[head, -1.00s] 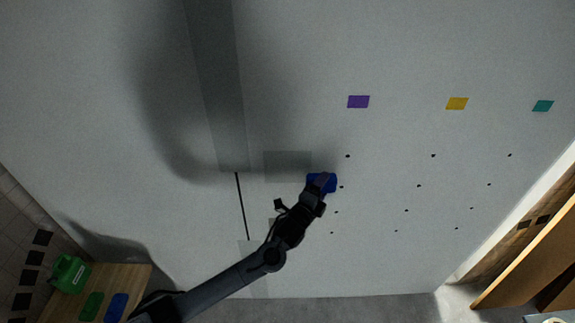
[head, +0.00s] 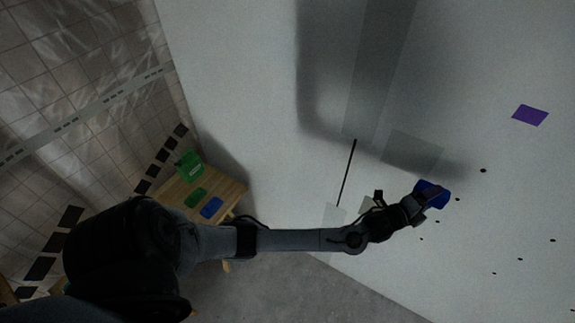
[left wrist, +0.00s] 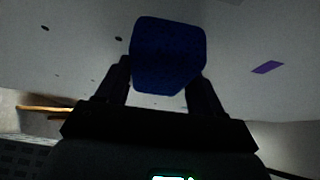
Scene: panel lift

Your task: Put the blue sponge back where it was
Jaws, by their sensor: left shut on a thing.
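The blue sponge (head: 432,194) is held at the tip of my left gripper (head: 421,199), in front of the pale wall panel (head: 270,60). In the left wrist view the sponge (left wrist: 168,56) sits between the two dark fingers of my left gripper (left wrist: 163,85), which is shut on it. Whether the sponge touches the panel I cannot tell. A small wooden table (head: 228,189) at the lower left bears a flat blue patch (head: 211,208) and a flat green patch (head: 196,198). My right gripper is not in view.
A green item (head: 189,166) stands at the back of the table. A purple square (head: 530,115) and several dark dots mark the panel. A thin dark line (head: 346,172) runs down it. The grey floor (head: 300,290) below is clear.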

